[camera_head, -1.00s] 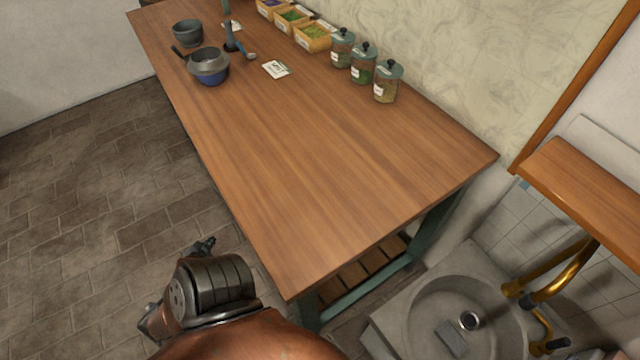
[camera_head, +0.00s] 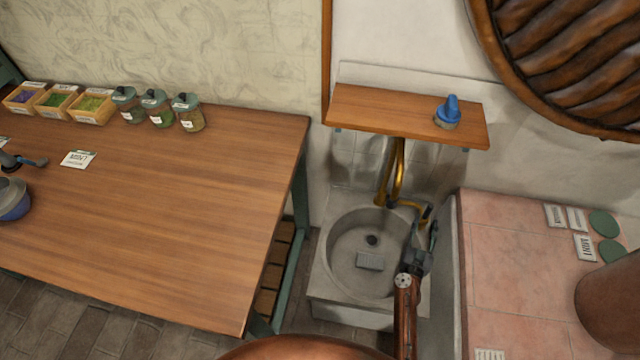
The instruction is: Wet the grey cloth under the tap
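The grey cloth (camera_head: 370,261) lies as a small folded rectangle inside the stone basin (camera_head: 333,262), in front of the dark drain hole. The brass tap (camera_head: 398,172) comes down from under the wooden shelf at the back of the basin. My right gripper (camera_head: 431,228) is above the basin's right rim, beside the tap's lower fittings and right of the cloth, apart from the cloth. Its fingers are small and dark here, and I cannot tell whether they are open. No water shows from the tap. My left gripper is out of view.
A wooden shelf (camera_head: 385,112) over the basin bears a blue-topped object (camera_head: 449,110). A pink tiled counter (camera_head: 510,270) with labels and green discs is on the right. A wooden table (camera_head: 170,210) with jars and boxes stands left. A large brown ribbed round thing (camera_head: 570,60) hangs upper right.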

